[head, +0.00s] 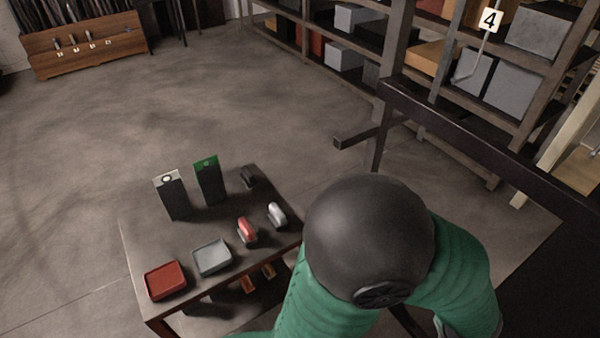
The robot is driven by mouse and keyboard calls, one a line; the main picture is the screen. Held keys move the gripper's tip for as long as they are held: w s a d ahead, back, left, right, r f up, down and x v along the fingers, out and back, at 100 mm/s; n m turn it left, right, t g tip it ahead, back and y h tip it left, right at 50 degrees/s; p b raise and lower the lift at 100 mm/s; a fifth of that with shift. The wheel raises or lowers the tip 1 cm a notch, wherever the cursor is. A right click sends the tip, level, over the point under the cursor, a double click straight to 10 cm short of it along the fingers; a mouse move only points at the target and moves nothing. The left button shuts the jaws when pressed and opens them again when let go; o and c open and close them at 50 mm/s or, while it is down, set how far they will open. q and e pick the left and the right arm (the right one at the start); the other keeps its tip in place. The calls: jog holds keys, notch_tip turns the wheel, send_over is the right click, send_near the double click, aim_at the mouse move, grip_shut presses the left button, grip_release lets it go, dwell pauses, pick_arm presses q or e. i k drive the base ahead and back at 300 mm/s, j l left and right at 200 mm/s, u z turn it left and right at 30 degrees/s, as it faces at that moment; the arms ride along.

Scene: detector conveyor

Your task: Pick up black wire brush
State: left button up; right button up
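A small black object (248,177) lies at the far right corner of the dark table (140,237). It may be the black wire brush, but it is too small to tell. A red-and-grey object (246,231) and a silver-grey object (277,215) sit nearer, along the table's right side. Neither of my grippers shows clearly. A dark round form and green arm-like parts fill the lower middle and hide the space to the right of the table.
Two upright dark boxes, one white-topped (171,193) and one green-topped (209,181), stand on the table. A red tray (166,292) and a grey tray (212,272) lie at its front. Shelving (398,50) and a dark rail (480,140) stand right.

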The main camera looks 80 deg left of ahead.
aim_at(248, 178)
jog(key=u, duration=3.2)
jog(key=i+l+z, duration=0.1)
jog(key=i+z, duration=0.4)
jog(key=i, duration=0.15)
jog(key=i+j+z, duration=0.15)
jog(key=i+z, duration=0.35)
jog(key=i, duration=0.15)
